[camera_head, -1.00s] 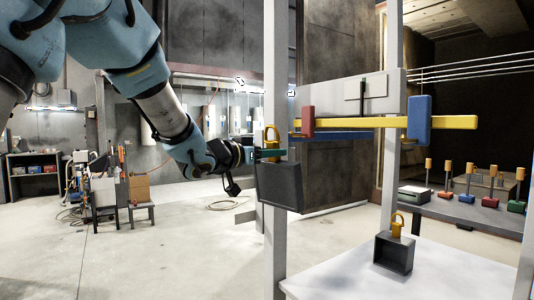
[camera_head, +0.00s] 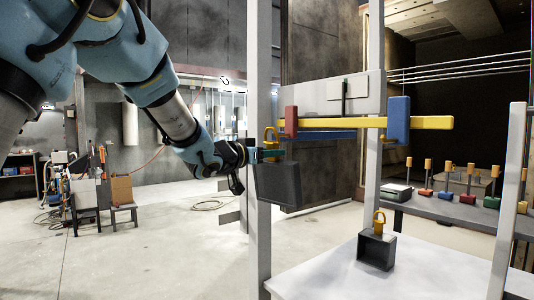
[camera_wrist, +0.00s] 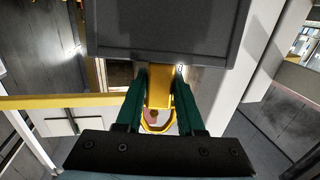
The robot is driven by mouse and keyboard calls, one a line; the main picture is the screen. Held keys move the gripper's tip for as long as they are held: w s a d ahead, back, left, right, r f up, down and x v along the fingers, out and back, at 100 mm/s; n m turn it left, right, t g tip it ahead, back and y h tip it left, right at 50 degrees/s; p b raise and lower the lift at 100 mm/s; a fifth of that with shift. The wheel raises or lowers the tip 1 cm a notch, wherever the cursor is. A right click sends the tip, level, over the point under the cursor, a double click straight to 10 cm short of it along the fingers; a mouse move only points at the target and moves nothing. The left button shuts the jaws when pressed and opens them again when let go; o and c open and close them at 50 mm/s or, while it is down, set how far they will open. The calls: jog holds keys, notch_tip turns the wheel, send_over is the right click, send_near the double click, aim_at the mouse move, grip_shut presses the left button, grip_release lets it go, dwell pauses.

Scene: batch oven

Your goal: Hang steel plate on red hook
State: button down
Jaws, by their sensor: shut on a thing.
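The steel plate (camera_head: 278,186), a dark grey slab with a yellow loop on top, hangs from my gripper (camera_head: 262,154) in the head view. My gripper's green fingers (camera_wrist: 161,90) are shut on its yellow neck in the wrist view, where the plate (camera_wrist: 165,32) fills the top. The red hook (camera_head: 291,122) is a red block on the left part of a yellow bar (camera_head: 435,122). The plate is below the hook, with its loop just left of it. Whether loop and hook touch cannot be told.
A blue block (camera_head: 398,120) sits further right on the bar. A grey upright post (camera_head: 258,230) stands close left of the plate. A smaller dark box (camera_head: 376,252) with a yellow loop stands on the white table (camera_head: 330,283). Several coloured blocks line a shelf behind.

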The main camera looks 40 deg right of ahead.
aim_at(279, 160)
jog(key=shift+d+r, duration=0.1)
jog(key=shift+d, duration=1.1)
jog(key=shift+s+d+f, duration=0.1)
jog(key=shift+d+f, duration=0.15)
jog(key=shift+d, duration=0.3)
jog(key=shift+f+b, duration=0.55)
jog(key=shift+f, duration=0.15)
dwell(0.7)
jog(key=shift+a+y+p, duration=0.5)
jog(key=shift+y+p, duration=0.4)
jog(key=shift+p, duration=2.75)
jog(key=c, duration=0.9)
grip_release()
jog(key=shift+o, duration=0.7)
